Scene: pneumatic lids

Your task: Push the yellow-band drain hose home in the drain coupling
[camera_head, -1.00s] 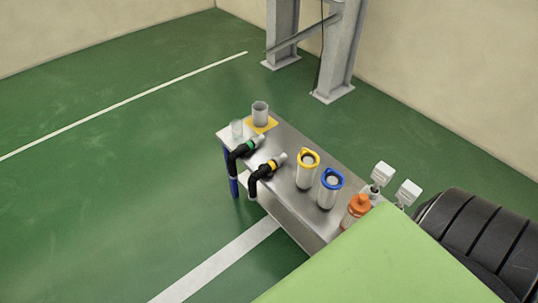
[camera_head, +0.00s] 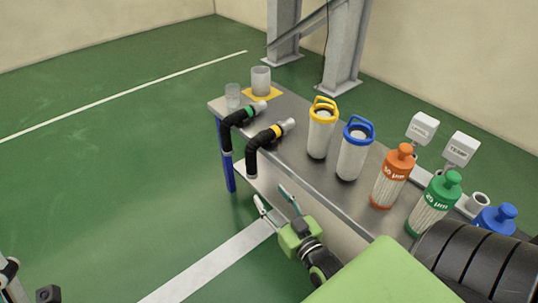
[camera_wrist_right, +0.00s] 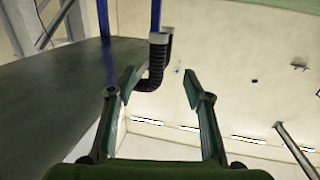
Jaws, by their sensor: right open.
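The yellow-band hose (camera_head: 263,139) is a black bent hose with a yellow ring and a pale silver end lying on the bench top. Its other end hangs down over the front edge. My right gripper (camera_head: 274,197) is open and empty, in front of the bench and below the hose, apart from it. In the right wrist view, a black ribbed hose (camera_wrist_right: 152,72) with a grey end shows beyond and between the open fingers (camera_wrist_right: 158,85); its band is not visible there. I cannot make out which part is the drain coupling. My left gripper is not clearly seen.
The green-band hose (camera_head: 235,122) lies left of the yellow-band one. A glass (camera_head: 232,96) and a grey cup (camera_head: 261,80) stand behind. Yellow-handled (camera_head: 320,132) and blue-handled (camera_head: 354,155) canisters and several filter bottles line the bench's right side. Floor in front is clear.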

